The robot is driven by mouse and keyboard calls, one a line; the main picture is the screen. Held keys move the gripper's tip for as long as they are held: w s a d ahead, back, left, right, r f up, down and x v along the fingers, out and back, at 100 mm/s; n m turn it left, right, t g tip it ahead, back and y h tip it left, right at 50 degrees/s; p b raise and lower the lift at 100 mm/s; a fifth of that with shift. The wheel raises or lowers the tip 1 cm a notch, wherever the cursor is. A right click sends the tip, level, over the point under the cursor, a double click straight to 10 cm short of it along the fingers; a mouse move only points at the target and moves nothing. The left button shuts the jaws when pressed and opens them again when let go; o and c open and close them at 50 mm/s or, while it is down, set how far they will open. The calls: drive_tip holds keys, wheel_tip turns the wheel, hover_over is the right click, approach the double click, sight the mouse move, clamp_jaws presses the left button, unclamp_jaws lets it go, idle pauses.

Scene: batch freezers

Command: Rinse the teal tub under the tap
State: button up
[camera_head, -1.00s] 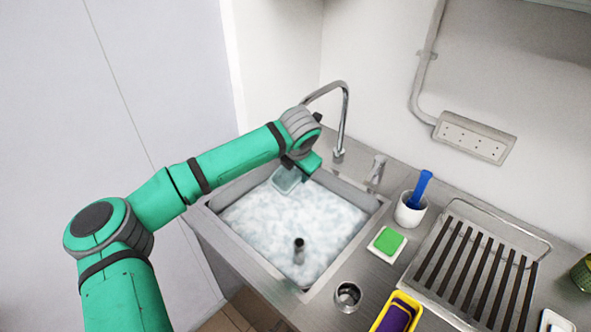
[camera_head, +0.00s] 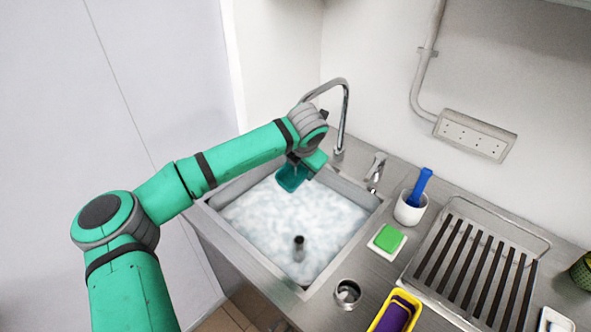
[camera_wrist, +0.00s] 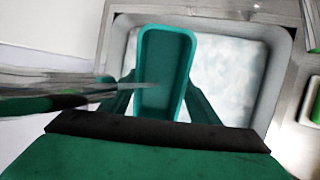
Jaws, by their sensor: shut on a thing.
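The teal tub (camera_head: 290,179) is in my gripper (camera_head: 303,164), above the foamy water at the sink's back left. In the wrist view the tub (camera_wrist: 150,45) lies between the two fingers (camera_wrist: 158,98); its open side faces the camera and it looks empty. The gripper is shut on it. The chrome tap (camera_head: 345,112) arches behind my wrist; its spout end is hidden in the head view. In the wrist view a shiny tube (camera_wrist: 40,103) with green reflections and grey streaks reaches in from the left towards the tub. The streaks look like running water.
The sink (camera_head: 243,252) holds white foamy water with an upright dark pipe (camera_head: 299,248) in it. On the right counter are a tap lever (camera_head: 376,170), green sponge (camera_head: 388,239), white pot with blue handle (camera_head: 410,208), metal cup (camera_head: 347,293), yellow-and-purple tubs (camera_head: 396,312) and a slatted rack (camera_head: 470,262).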

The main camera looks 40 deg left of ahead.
drive_tip(key=s+d, duration=0.5)
drive_tip(key=s, duration=0.1)
idle(0.8)
drive_tip(key=shift+d, duration=0.15)
idle(1.0)
drive_tip(key=s+d+r, duration=0.3)
drive_tip(key=r, duration=0.1)
drive_tip(key=shift+s, duration=0.4)
idle(1.2)
